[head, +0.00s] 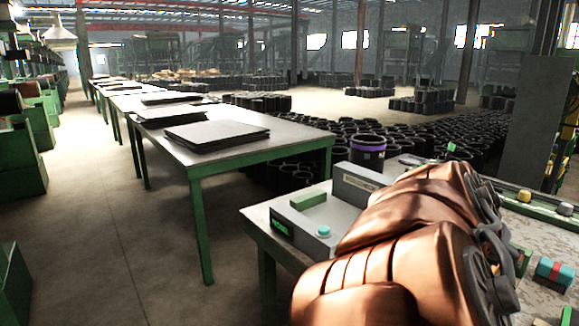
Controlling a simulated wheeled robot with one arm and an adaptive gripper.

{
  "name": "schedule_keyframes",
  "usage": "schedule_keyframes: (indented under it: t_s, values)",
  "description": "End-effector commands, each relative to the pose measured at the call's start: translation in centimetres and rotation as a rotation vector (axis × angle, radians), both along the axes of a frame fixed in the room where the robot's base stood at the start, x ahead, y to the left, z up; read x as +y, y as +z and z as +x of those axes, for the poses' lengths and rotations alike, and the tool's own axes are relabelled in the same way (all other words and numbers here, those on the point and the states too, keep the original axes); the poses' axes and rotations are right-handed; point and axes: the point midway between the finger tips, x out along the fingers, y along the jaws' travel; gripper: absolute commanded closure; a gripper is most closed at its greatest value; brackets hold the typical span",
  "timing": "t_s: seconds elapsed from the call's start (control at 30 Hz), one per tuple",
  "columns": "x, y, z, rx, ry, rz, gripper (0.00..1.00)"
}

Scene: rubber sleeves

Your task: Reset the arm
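My copper-coloured arm (400,235) fills the lower right of the head view, folded in front of a workbench. Dark grey joint parts (490,235) show along its right side. I cannot make out my gripper or its fingers. Behind the arm, a black rubber sleeve with a purple band (367,150) stands upright next to a grey machine (305,218) with a green label and a teal button (324,231). The arm hides part of the machine and much of the bench.
A green-legged table (285,143) with a stack of black sheets (215,135) stands at left centre. Many black sleeves (440,140) cover the floor behind. A teal and red item (553,272) lies on the bench at right. The aisle floor (90,200) at left is clear.

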Motion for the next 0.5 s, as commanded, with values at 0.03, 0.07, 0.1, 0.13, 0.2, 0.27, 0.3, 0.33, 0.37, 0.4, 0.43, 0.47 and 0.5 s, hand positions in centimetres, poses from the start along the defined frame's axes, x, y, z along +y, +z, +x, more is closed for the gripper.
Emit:
schedule_keyframes:
  t_s: [0.03, 0.07, 0.1, 0.13, 0.2, 0.27, 0.3, 0.33, 0.37, 0.4, 0.43, 0.47, 0.5]
  values:
    - [0.9, 1.2, -0.8, 0.032, 0.024, 0.044, 0.42]
    - [1.4, 1.1, -1.3, 0.056, 0.039, 0.071, 0.42]
    - [2.1, 0.8, -2.1, 0.092, 0.058, 0.106, 0.42]
    - [2.7, 0.6, -2.7, 0.118, 0.075, 0.133, 0.42]
    - [4.2, 0.4, -3.9, 0.178, 0.122, 0.193, 0.42]
    - [5.6, 0.1, -5.0, 0.232, 0.165, 0.244, 0.42]
    - [6.6, 0.0, -5.8, 0.271, 0.197, 0.279, 0.42]
    - [7.4, -0.1, -6.4, 0.298, 0.221, 0.304, 0.42]
    - [8.1, -0.2, -7.0, 0.326, 0.247, 0.328, 0.42]
    - [9.2, -0.2, -7.8, 0.363, 0.285, 0.361, 0.42]
    - [10.0, -0.2, -8.4, 0.392, 0.314, 0.384, 0.42]
    - [10.9, -0.1, -9.1, 0.421, 0.343, 0.407, 0.42]
    - [12.0, 0.0, -10.0, 0.459, 0.384, 0.438, 0.42]
